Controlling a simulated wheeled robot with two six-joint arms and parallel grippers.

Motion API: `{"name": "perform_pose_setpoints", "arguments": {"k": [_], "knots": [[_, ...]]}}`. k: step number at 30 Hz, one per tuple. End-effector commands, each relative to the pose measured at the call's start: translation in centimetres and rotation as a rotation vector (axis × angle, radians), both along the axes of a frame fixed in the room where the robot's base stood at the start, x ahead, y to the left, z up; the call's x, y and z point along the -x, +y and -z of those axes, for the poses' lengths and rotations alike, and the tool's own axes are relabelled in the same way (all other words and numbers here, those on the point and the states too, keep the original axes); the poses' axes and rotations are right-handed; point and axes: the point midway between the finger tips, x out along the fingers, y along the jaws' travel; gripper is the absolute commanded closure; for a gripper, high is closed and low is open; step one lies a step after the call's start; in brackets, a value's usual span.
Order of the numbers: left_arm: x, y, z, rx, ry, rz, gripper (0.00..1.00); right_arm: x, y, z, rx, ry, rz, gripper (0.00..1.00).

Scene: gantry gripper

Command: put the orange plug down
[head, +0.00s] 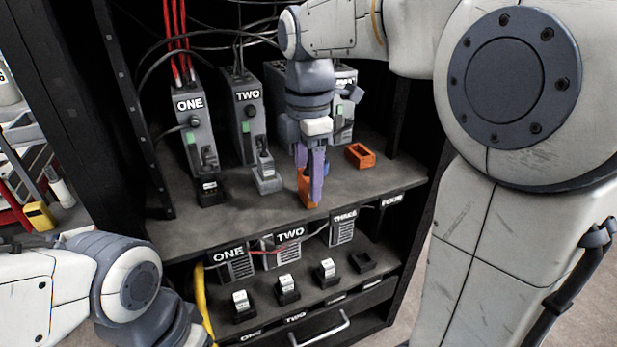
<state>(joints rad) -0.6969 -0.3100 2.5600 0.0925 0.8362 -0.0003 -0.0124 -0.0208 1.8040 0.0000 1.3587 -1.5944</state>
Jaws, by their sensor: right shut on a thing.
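My right gripper (311,190) points down over the front part of the upper shelf, with its purple fingers shut on the orange plug (303,188). The fingers hide part of the plug. Its lower end is close to the shelf surface; I cannot tell whether it touches. A hollow orange holder (360,155) sits on the shelf to the right of the plug, apart from it. My left arm shows at the lower left, but its gripper is out of view.
Grey units marked ONE (190,105) and TWO (247,96) stand behind on the upper shelf (235,205), with cables above. Another unit is partly hidden behind my right arm. Below are labelled panels and several small black holders, the rightmost (362,262) empty.

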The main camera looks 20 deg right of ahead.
Motion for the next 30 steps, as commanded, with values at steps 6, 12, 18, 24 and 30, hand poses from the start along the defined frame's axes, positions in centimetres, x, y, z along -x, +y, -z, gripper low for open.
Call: {"name": "perform_pose_setpoints", "arguments": {"k": [6,12,18,24,30], "knots": [[0.0,0.0,0.1,0.0,0.0,0.0,0.37,0.0,-0.1,0.2,0.0,0.0,0.002,0.13],[0.0,0.0,0.1,0.0,0.0,0.0,0.37,0.0,-0.1,0.2,0.0,0.0,0.002,0.13],[0.0,0.0,-1.1,0.0,0.0,0.0,0.37,0.0,-0.1,-1.7,0.0,-0.003,0.002,0.13],[0.0,0.0,-3.3,0.0,0.0,0.0,0.37,0.0,-0.1,-5.4,0.0,-0.002,0.002,0.13],[0.0,0.0,-4.4,0.0,0.0,0.0,0.37,0.0,-0.1,-7.5,0.0,-0.001,0.002,0.13]]}}
